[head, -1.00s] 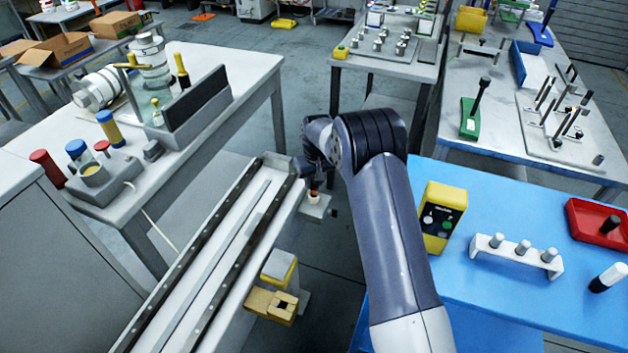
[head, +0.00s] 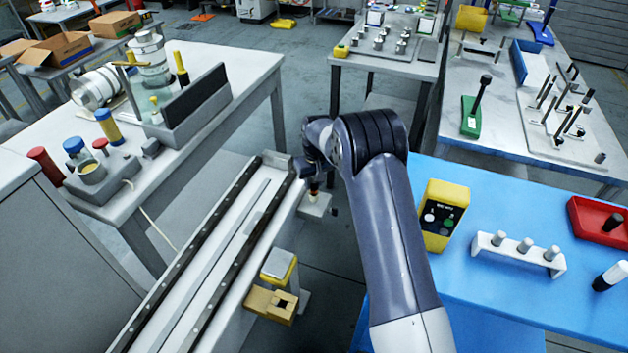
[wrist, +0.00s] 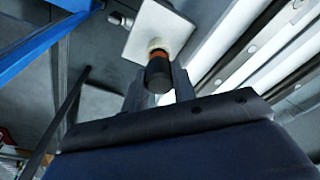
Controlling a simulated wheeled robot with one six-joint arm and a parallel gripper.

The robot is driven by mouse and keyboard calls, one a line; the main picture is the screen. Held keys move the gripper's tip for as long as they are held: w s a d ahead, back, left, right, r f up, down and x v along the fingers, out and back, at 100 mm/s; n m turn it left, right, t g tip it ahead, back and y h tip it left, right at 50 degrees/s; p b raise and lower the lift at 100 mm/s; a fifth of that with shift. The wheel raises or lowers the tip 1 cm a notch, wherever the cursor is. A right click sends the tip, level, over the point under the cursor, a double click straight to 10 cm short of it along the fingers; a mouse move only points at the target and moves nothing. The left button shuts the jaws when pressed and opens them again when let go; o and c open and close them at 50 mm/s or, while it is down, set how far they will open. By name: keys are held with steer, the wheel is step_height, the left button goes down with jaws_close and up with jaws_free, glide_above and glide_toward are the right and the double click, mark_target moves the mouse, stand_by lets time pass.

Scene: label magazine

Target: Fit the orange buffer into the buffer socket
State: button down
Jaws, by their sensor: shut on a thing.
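The orange buffer (wrist: 158,56) shows in the wrist view as a short cylinder with a black end and an orange band. My gripper (wrist: 158,77) is shut on its black end, one finger on each side. The buffer's far end meets a pale round socket (wrist: 157,44) on a light square plate (wrist: 143,28). I cannot tell how deep it sits. My arm partly hides the gripper there.
The long rail (head: 215,255) runs close on the left of my gripper. A blue table (head: 470,285) with a yellow control box (head: 443,215) stands right of my arm.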

mark_target(316, 183)
steer(key=shift+f+b, duration=0.8)
steer(key=shift+f, duration=0.3)
steer(key=c, duration=1.1)
jaws_free()
steer(key=r, duration=0.7)
steer(key=s+r+b, duration=0.1)
steer(key=r, duration=0.2)
steer(key=shift+s+d+r, duration=0.1)
steer(key=shift+d+r, duration=0.15)
steer(key=shift+r, duration=0.1)
steer(key=f, duration=0.7)
steer(key=w+f+p, duration=0.1)
steer(key=f, duration=0.3)
steer(key=shift+w+a, duration=0.1)
steer(key=shift+a, duration=0.15)
steer(key=shift+r+p, duration=0.3)
steer(key=shift+r, duration=0.25)
